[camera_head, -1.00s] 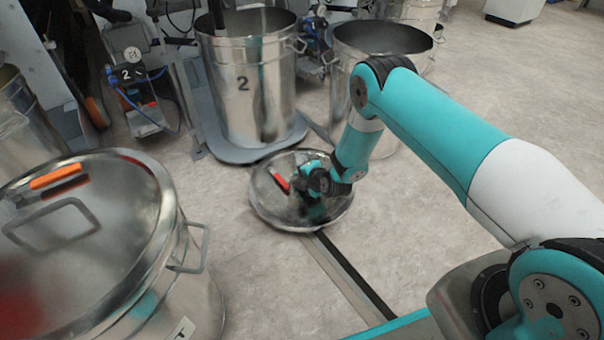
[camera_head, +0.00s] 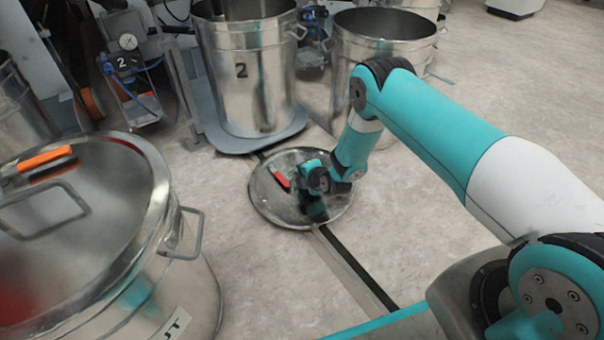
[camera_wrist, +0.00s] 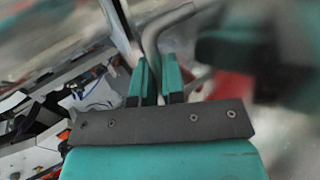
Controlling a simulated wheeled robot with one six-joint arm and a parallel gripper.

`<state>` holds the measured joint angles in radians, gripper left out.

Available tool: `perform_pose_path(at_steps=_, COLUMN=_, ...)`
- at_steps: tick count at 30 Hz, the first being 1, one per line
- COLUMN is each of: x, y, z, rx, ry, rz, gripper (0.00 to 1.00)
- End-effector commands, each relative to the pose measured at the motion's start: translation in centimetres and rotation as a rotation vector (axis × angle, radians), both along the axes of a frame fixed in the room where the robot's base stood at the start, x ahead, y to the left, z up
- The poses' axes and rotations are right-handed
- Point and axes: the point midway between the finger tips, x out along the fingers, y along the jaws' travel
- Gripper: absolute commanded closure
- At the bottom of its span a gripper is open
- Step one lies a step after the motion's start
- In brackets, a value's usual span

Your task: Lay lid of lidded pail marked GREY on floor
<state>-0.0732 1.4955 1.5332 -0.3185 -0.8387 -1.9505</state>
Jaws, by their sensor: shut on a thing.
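A round, shiny metal lid (camera_head: 272,206) with a red grip mark hangs from or rests under my gripper (camera_head: 314,186) in the head view. In the wrist view my gripper (camera_wrist: 158,84) has its two teal fingers closed around the lid's bent grey metal handle (camera_wrist: 152,38). The lid looks roughly level and low over the floor, beside a dark floor strip. Whether it touches the floor I cannot tell. No GREY mark is legible on any pail.
A lidded pail (camera_head: 150,290) with an orange-marked lid and a label ending in "UT" stands near left. An open pail marked 2 (camera_head: 255,95) stands on a grey platform behind the lid. Another open pail (camera_head: 352,58) stands right of it. Floor (camera_head: 240,260) between is clear.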

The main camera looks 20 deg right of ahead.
Motion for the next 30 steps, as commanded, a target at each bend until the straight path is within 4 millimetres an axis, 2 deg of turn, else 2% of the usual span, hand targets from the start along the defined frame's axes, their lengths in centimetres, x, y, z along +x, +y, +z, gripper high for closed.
perform_pose_path(at_steps=23, x=0.1, y=0.0, z=-1.5, rx=0.001, ry=-0.003, rz=0.0, gripper=1.0)
perform_pose_path(at_steps=24, x=0.1, y=0.0, z=-1.4, rx=0.001, ry=-0.003, rz=0.0, gripper=0.83)
perform_pose_path(at_steps=27, x=0.1, y=0.0, z=-1.4, rx=0.001, ry=-0.002, rz=0.0, gripper=0.6)
perform_pose_path(at_steps=30, x=0.0, y=0.0, z=-1.5, rx=0.0, ry=-0.001, rz=0.0, gripper=0.6)
